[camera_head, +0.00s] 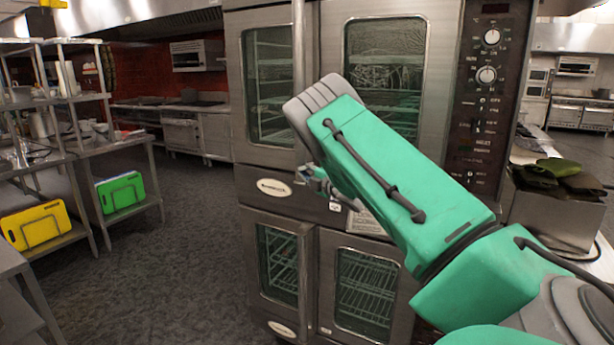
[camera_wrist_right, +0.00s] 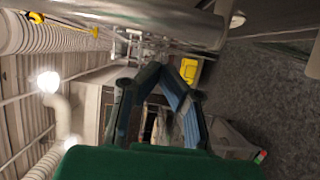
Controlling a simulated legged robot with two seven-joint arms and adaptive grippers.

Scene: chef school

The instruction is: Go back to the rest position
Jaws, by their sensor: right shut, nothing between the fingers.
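My right arm reaches up from the lower right in the head view, in front of a large double oven (camera_head: 275,165). My right gripper (camera_head: 318,180) shows small at the left side of the green forearm, which partly hides it. In the right wrist view its two fingers (camera_wrist_right: 170,70) meet at the tips, with nothing between them. The gripper appears in front of the oven's middle, but I cannot tell the exact gap. My left gripper is in neither view.
A steel shelf (camera_head: 72,155) stands at left, with a yellow board (camera_head: 35,225) and a green board (camera_head: 121,192) in racks. Dark cloths (camera_head: 560,175) lie on a steel box at right. The grey floor (camera_head: 170,270) between shelf and oven is clear.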

